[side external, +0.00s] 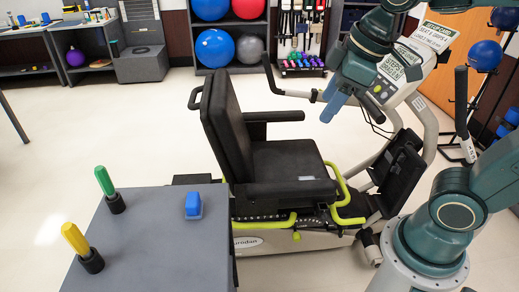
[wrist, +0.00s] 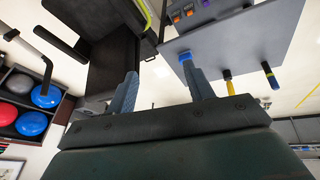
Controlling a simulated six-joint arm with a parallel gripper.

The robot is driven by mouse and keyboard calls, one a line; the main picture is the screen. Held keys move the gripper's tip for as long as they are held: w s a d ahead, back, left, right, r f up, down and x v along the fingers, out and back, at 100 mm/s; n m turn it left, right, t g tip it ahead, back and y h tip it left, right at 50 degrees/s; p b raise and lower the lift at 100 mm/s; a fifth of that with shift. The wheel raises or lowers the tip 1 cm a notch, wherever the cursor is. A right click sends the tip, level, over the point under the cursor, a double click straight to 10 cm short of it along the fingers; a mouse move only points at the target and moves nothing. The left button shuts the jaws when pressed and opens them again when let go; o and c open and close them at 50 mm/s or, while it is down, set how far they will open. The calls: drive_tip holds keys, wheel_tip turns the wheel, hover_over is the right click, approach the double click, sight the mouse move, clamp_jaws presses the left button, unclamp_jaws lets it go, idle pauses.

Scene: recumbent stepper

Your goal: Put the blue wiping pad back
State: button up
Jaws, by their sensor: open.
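The blue wiping pad (side external: 193,203) sits near the back edge of the grey table (side external: 155,215), with a darker band at its base. I cannot tell whether that band is a holder. In the wrist view the pad (wrist: 184,56) shows just beyond the tip of the right finger, but well below it in depth. My gripper (side external: 334,104) is open and empty, high above the stepper, right of its black seat (side external: 290,165) and far from the table. In the wrist view its two blue-grey fingers (wrist: 160,78) stand wide apart with nothing between them.
A green handle (side external: 104,181) and a yellow handle (side external: 76,240) stand upright in black holders on the table's left side. The stepper's seat back (side external: 222,125) rises between my gripper and the table.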

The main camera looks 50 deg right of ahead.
drive_tip(key=s+d+f+m+t, duration=0.1)
drive_tip(key=s+f+m, duration=0.1)
drive_tip(key=s+m, duration=0.3)
drive_tip(key=shift+s+d+f+m, duration=0.2)
drive_tip(key=shift+s+d+m, duration=0.15)
drive_tip(key=shift+s, duration=1.05)
